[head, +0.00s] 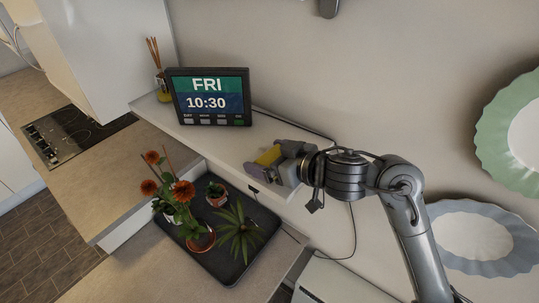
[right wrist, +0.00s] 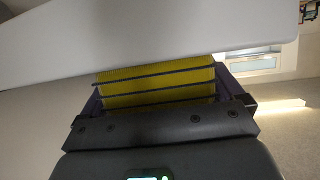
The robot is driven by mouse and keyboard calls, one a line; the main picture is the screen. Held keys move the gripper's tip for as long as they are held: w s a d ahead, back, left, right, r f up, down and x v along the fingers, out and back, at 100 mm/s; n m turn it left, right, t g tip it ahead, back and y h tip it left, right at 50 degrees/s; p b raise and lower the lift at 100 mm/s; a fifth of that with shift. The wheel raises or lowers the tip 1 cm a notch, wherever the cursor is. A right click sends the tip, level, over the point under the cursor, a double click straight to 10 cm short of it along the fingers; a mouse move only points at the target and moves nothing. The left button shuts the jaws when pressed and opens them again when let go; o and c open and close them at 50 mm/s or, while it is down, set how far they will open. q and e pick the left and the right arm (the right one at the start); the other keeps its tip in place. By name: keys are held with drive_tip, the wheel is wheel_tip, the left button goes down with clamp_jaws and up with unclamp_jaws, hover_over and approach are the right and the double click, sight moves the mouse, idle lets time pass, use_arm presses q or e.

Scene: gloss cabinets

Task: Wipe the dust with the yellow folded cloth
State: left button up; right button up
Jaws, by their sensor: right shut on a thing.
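The yellow folded cloth (head: 269,156) is in my right gripper (head: 268,168), over the right part of the white shelf (head: 215,143). In the right wrist view the cloth (right wrist: 155,86) shows as yellow layers with dark lines between them, held between the jaws of the gripper (right wrist: 158,105). The cloth's far edge meets a pale surface in that view; I cannot tell whether it touches it. I cannot make out any dust on the shelf. My left gripper is not in view.
A digital clock (head: 209,97) and a reed diffuser (head: 161,85) stand on the shelf to the left. Below, a dark tray (head: 233,271) holds potted plants, with orange flowers (head: 184,191) rising near the shelf. A cable (head: 292,124) runs along the wall. Scalloped plates (head: 491,125) hang at right.

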drive_tip(key=shift+w+d+p, duration=0.45)
drive_tip(key=shift+w+d, duration=0.2)
drive_tip(key=shift+w, duration=0.25)
drive_tip(key=shift+w+d+p, duration=0.25)
drive_tip(key=shift+w+d, duration=0.2)
drive_tip(key=shift+w, duration=0.25)
drive_tip(key=shift+w+d+p, duration=0.3)
drive_tip(key=shift+w+d, duration=0.1)
drive_tip(key=shift+w, duration=0.25)
drive_tip(key=shift+w+d+p, duration=0.25)
drive_tip(key=shift+w+d, duration=0.2)
drive_tip(key=shift+w, duration=0.25)
